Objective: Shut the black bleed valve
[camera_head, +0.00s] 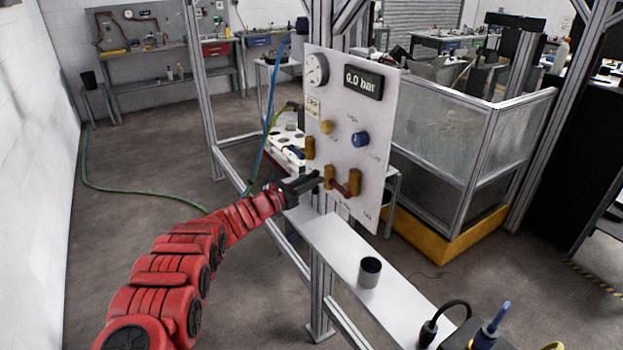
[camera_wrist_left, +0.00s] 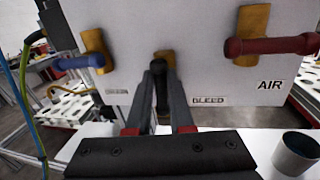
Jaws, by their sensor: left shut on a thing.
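The black bleed valve shows in the left wrist view as a black lever (camera_wrist_left: 161,85) on a brass body (camera_wrist_left: 165,60), on the white panel (camera_wrist_left: 210,75) beside the "BLEED" label (camera_wrist_left: 208,100). My left gripper (camera_wrist_left: 165,72) is shut on the black lever, with one finger on each side of it. In the head view my left gripper (camera_head: 317,181) reaches the lower part of the panel (camera_head: 375,120), and its fingers hide most of the lever. How far the lever is turned is hard to tell. My right gripper is not in view.
A red-handled valve (camera_wrist_left: 270,46) by the "AIR" label is close on the right, a blue-handled valve (camera_wrist_left: 82,62) on the left. A grey cup (camera_head: 370,271) stands on the white shelf (camera_head: 335,240).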

